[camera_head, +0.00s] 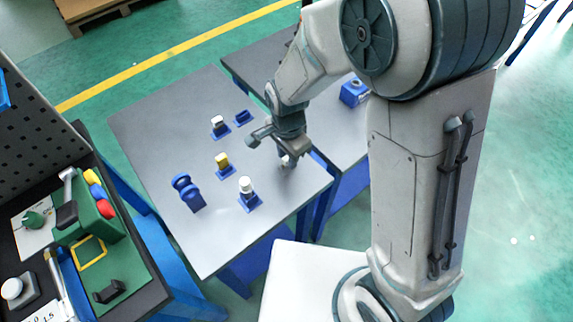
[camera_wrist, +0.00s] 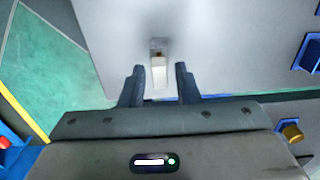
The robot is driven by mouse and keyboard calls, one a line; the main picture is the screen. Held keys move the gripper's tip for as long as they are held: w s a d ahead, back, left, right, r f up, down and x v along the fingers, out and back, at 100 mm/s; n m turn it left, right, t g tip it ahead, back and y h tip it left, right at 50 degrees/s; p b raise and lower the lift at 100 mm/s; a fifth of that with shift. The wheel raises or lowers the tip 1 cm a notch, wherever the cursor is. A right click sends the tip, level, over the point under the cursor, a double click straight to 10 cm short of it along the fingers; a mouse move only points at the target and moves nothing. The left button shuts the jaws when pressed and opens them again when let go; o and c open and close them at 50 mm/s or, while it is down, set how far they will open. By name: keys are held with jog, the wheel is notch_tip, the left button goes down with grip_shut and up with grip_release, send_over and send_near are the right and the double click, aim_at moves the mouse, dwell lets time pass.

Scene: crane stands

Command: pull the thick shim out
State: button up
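My gripper (camera_head: 284,150) is over the right part of the grey table (camera_head: 150,130). In the wrist view, its two dark fingers (camera_wrist: 160,72) are apart. A pale upright piece (camera_wrist: 159,70) with a small brownish spot shows between or just beyond the fingertips, with a gap on each side. In the head view, a pale piece (camera_head: 288,161) shows just under the gripper, partly hidden. I cannot tell whether this piece is the thick shim, nor whether it sits in a holder. No shim is clearly recognisable elsewhere.
Blue-based stands with white (camera_head: 246,185), yellow (camera_head: 223,160) and white (camera_head: 218,122) tops stand left of my gripper. A blue double-disc stand (camera_head: 187,192) and a low blue block (camera_head: 243,117) are also there. A blue box (camera_head: 353,92) is on the second table.

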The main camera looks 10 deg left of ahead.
grip_shut()
jog(key=shift+r, duration=0.1)
jog(key=shift+r+p, duration=2.5)
jog(key=shift+r, duration=0.6)
